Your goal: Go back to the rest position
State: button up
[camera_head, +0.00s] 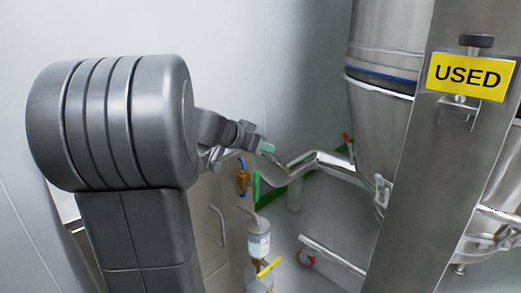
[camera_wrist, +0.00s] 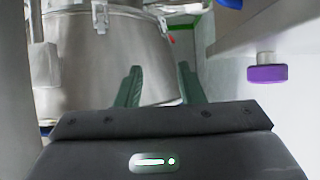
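My gripper (camera_wrist: 158,84) shows in the wrist view with its two green fingers apart and nothing between them. Past the fingers is the wall of a large steel vessel (camera_wrist: 90,60). In the head view my gripper (camera_head: 266,147) is small and partly hidden behind my grey arm, with a green fingertip showing against the pale wall. It is left of the steel vessel (camera_head: 385,130) and appears clear of it.
A steel post (camera_head: 455,150) with a yellow USED sign (camera_head: 471,77) stands at the right. Below my gripper are a bottle with a pale label (camera_head: 259,245) and a yellow handle (camera_head: 269,267). A purple knob (camera_wrist: 266,74) is at the right in the wrist view.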

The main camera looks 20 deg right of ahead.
aim_at(258, 175)
jog(key=shift+f, duration=0.15)
notch_tip(258, 175, down, 10)
jog(key=b, duration=0.4)
dwell(0.6)
notch_tip(258, 175, up, 11)
jog(key=p, duration=0.5)
notch_tip(258, 175, down, 12)
jog(key=b, duration=0.5)
jog(key=shift+r+b, duration=0.2)
jog(key=shift+b, duration=0.2)
jog(key=shift+w+r+p, duration=0.1)
jog(key=shift+r+p, duration=0.25)
jog(key=shift+d+g+y+p, duration=0.25)
jog(key=shift+g+y+p, duration=0.2)
jog(key=shift+y, duration=0.55)
